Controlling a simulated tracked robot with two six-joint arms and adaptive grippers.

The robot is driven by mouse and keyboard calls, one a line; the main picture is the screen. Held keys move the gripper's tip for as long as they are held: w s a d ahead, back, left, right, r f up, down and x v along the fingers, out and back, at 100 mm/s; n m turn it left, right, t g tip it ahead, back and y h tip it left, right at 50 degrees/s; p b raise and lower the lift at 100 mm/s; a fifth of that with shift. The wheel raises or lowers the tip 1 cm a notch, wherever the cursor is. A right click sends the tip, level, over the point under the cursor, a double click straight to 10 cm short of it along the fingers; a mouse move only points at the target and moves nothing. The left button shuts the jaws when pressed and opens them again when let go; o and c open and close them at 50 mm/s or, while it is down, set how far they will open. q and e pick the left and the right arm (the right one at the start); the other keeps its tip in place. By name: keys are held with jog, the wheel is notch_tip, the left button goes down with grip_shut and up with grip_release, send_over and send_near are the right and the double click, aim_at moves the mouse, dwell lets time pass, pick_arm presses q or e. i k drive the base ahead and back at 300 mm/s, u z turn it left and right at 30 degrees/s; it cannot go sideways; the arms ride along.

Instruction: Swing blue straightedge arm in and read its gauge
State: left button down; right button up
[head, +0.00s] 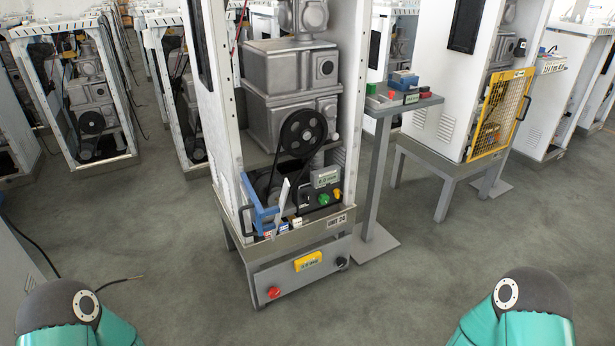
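The blue straightedge arm (262,208) is at the lower left of the open dispenser frame (220,120) in the middle of the head view. It stands out at the frame's left front edge, with a pale upright plate beside it. A grey-green gauge box with a display (325,177) sits inside at the lower right, too small to read; I cannot tell if it is the straightedge's gauge. Both my grippers are out of view. Only teal and dark arm links of mine show at the bottom left and bottom right, well apart from the frame.
A narrow grey stand (378,180) with small boxes on top is just right of the frame. Another cabinet with a yellow mesh guard (500,112) stands farther right. A red button (275,292) is on the low front base. A dark cable lies on the left floor. The near floor (400,290) is clear.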

aim_at(254, 209)
jog(key=z, duration=0.15)
jog(key=i, duration=1)
jog(key=u, duration=0.45)
